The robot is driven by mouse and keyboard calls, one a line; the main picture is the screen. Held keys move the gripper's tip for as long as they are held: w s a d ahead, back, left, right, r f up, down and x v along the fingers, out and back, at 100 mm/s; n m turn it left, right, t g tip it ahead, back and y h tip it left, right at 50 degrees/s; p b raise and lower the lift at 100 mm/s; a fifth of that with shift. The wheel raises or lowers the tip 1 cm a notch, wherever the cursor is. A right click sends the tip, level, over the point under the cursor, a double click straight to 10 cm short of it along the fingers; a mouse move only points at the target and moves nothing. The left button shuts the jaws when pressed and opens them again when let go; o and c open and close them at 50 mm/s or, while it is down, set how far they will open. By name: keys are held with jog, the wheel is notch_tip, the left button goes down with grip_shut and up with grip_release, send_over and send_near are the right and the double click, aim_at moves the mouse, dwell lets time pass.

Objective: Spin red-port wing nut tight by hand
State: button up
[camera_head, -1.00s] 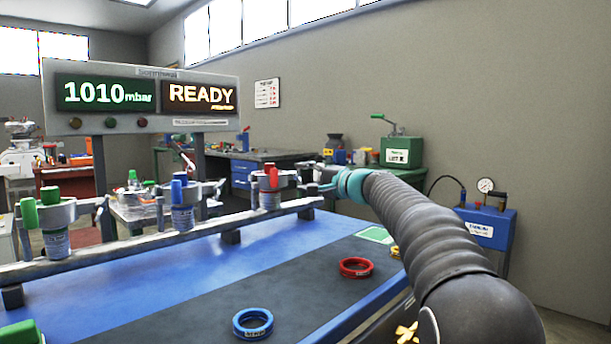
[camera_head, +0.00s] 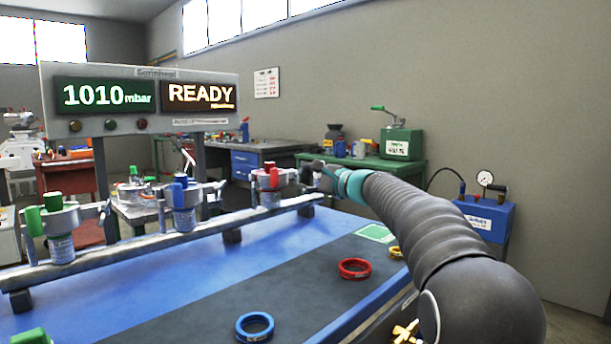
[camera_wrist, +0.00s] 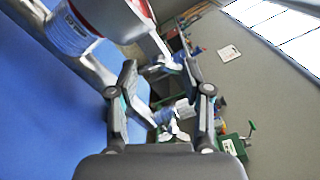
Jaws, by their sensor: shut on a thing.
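The red port (camera_head: 270,180) is the rightmost clamp on the rail, with red parts on top and a grey clamp ring. In the wrist view the port (camera_wrist: 105,18) is large at the upper left, tilted by the camera angle. My gripper (camera_head: 312,176) is at the right side of this clamp. In the wrist view my gripper (camera_wrist: 160,72) has its two fingers on either side of the small grey wing nut (camera_wrist: 164,66), and is shut on it. The nut is small and partly hidden by the fingers. In the head view the wrist and fingers hide it.
A blue port (camera_head: 181,200) and a green port (camera_head: 58,228) stand farther left on the rail (camera_head: 150,246). A red ring (camera_head: 354,269) and a blue ring (camera_head: 254,327) lie on the table's dark strip. The display (camera_head: 140,96) reads 1010 mbar and READY.

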dwell(0.4)
jog(key=o, duration=0.9)
jog(key=shift+d, duration=0.15)
jog(key=v, duration=1.2)
